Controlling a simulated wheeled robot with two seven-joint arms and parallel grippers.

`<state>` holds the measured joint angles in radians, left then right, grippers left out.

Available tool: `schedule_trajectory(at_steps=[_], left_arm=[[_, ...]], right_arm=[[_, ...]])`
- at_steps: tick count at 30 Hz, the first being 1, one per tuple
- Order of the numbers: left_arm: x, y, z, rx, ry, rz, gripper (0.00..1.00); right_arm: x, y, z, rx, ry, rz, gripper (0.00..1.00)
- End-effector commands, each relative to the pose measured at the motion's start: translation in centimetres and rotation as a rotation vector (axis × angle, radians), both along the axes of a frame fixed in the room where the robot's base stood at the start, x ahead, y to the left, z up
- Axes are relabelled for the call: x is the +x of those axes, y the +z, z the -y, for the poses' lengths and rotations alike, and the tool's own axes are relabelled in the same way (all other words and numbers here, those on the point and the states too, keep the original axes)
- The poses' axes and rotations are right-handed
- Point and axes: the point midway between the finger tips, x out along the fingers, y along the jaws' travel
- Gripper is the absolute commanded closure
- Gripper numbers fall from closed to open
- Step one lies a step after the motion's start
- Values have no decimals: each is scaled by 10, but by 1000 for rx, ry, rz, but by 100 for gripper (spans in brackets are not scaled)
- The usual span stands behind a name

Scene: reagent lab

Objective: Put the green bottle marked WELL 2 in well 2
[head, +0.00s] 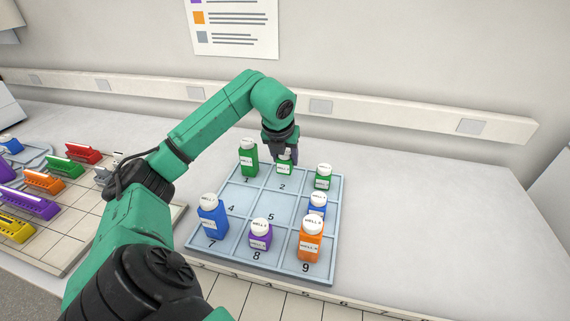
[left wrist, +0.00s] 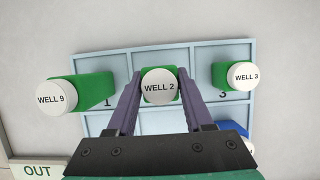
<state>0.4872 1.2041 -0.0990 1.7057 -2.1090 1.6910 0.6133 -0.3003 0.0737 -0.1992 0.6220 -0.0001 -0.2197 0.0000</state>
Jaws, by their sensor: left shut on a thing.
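The green bottle marked WELL 2 (head: 285,168) is upright at well 2 (head: 271,188), in the back row of the blue-grey tray. My left gripper (head: 285,155) reaches down from above and is shut on it. In the left wrist view its white cap, marked WELL 2 (left wrist: 159,87), shows between the two purple fingers. I cannot tell whether its base touches the well floor or hangs slightly above it. My right gripper is not in view.
A green bottle marked WELL 9 (left wrist: 82,90) stands in well 1, and one marked WELL 3 (head: 323,182) in well 3. Blue (head: 211,222), purple (head: 260,240) and orange (head: 309,248) bottles fill the front row. Another blue bottle (head: 317,207) is in well 6. Wells 4 and 5 are empty.

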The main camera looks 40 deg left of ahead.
Motion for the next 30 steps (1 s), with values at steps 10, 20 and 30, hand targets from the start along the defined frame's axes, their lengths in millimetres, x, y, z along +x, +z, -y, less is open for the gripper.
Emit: schedule_trajectory(at_steps=[10, 20, 30], left_arm=[[0, -28, 0, 1, -1, -1, 100], [0, -31, 0, 1, -1, -2, 18], [-2, -20, 1, 0, -1, 2, 18]], right_arm=[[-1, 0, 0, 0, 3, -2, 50], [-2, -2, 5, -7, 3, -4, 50], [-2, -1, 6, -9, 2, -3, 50]])
